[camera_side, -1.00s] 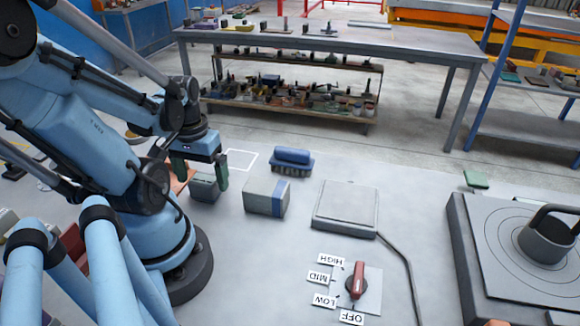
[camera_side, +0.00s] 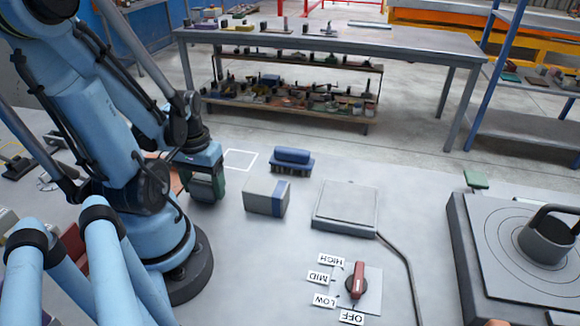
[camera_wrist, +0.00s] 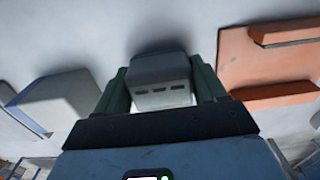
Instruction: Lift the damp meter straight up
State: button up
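The damp meter, taken to be the small grey box with dark slots on its end (camera_wrist: 160,75), sits between my gripper's two green fingers in the wrist view. My gripper (camera_wrist: 162,90) appears shut on it, with a finger against each side and no clear gap. In the side view my gripper (camera_side: 205,182) is low at the left of the worktop, and its fingers largely hide the meter. The meter is at about table height; I cannot tell whether it touches the surface.
A grey-and-blue box (camera_side: 258,197) stands just right of my gripper, with a blue brush (camera_side: 292,160) behind it. A flat grey plate (camera_side: 345,207) with a cable lies further right, near a red dial switch (camera_side: 358,280). An orange object (camera_wrist: 270,60) lies close by my gripper. A white outlined square (camera_side: 240,160) is empty.

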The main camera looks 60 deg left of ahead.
jog(key=c, duration=0.7)
jog(key=shift+r, duration=0.2)
jog(key=shift+c, duration=0.2)
